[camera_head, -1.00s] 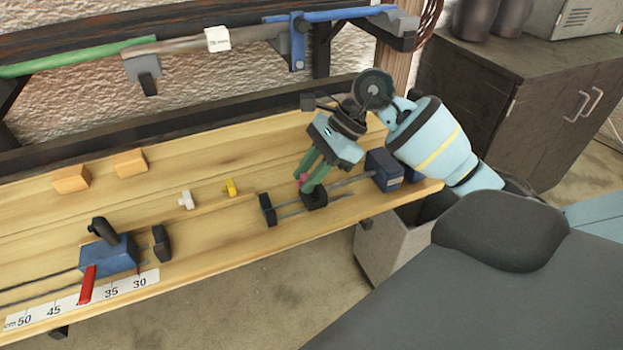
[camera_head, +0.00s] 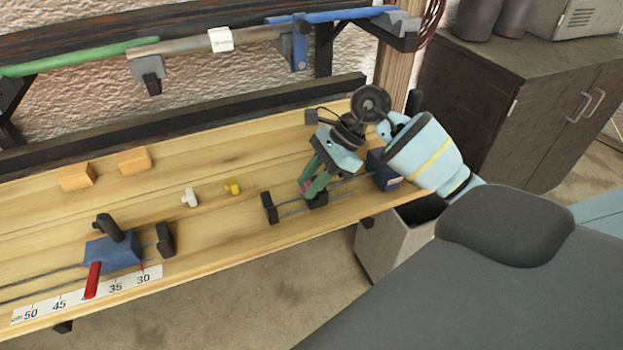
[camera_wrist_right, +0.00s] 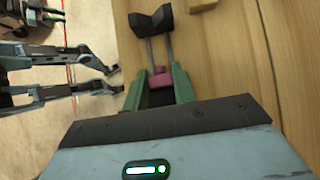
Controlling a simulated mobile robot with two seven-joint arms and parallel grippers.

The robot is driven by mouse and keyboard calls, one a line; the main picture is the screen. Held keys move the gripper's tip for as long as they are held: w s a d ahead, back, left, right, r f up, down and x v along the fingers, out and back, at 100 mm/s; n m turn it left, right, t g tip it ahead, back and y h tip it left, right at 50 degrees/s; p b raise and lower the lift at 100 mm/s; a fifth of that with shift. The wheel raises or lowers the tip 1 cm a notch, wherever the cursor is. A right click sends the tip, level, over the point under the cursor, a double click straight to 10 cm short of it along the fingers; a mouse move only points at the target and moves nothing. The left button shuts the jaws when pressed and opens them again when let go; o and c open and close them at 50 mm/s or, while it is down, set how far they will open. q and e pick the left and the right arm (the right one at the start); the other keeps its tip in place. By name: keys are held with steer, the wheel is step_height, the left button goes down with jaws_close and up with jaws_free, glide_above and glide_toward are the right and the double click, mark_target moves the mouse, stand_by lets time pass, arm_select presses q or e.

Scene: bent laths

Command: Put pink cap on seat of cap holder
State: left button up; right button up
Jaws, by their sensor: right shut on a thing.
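My right gripper (camera_head: 312,190) is shut on the pink cap (camera_head: 304,188). The cap shows between the green fingers in the right wrist view (camera_wrist_right: 162,82), its narrow knob towards the black end stop. The gripper points down at a rail fixture, which seems to be the cap holder, with a black end stop (camera_head: 269,207), two thin rails and a blue block (camera_head: 385,170). A black block (camera_head: 318,201) on the rails sits right below the fingertips. Fingers hide part of cap and block, so I cannot tell whether they touch. My left gripper is not visible in the head view.
A white cap-like piece (camera_head: 190,198) and a yellow one (camera_head: 232,187) lie left of the fixture. Two wooden blocks (camera_head: 76,177) lie farther back. A blue clamp (camera_head: 112,252) with a red handle stands front left. Grey jointed parts (camera_wrist_right: 75,75), unclear to me, show over the floor.

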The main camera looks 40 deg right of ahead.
steer(key=shift+f, duration=0.25)
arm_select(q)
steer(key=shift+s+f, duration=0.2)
arm_select(e)
steer(key=o, duration=1)
steer(key=shift+r, duration=0.1)
steer(key=shift+d+r, duration=0.15)
steer(key=shift+r, duration=0.3)
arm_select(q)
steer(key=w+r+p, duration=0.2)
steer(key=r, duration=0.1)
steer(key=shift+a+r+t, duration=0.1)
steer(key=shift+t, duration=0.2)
arm_select(e)
steer(key=v, duration=1.1)
steer(key=shift+s+d+r, duration=0.1)
steer(key=shift+d, duration=0.1)
